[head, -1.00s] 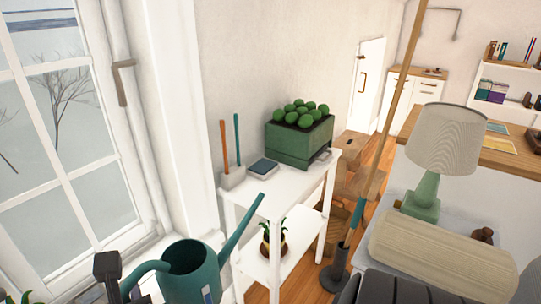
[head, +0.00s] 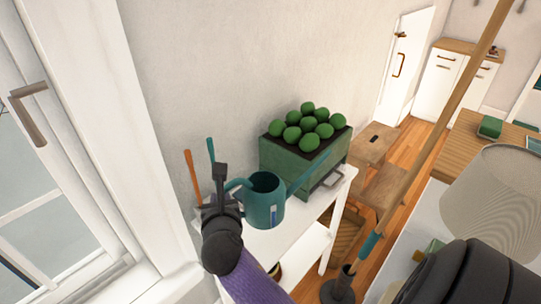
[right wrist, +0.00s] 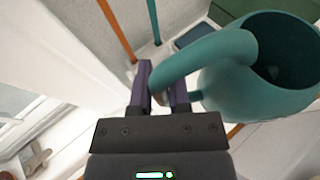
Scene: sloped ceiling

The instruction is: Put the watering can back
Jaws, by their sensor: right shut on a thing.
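The teal watering can (head: 264,208) is over the white shelf unit's top (head: 290,237), in front of the green planter. It looks roughly upright, with its spout toward the planter. I cannot tell whether its base touches the shelf top. My right gripper (head: 222,187) is shut on the can's handle. The right wrist view shows the purple fingers (right wrist: 162,95) around the handle, with the can (right wrist: 265,75) to their right. My left gripper is not in view.
The green planter (head: 295,167) with round plants fills the back of the shelf top. Orange and blue handled tools (head: 193,170) stand at its left end. The window frame (head: 85,120) is at left. A wooden pole (head: 425,150) and a lampshade (head: 495,195) stand at right.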

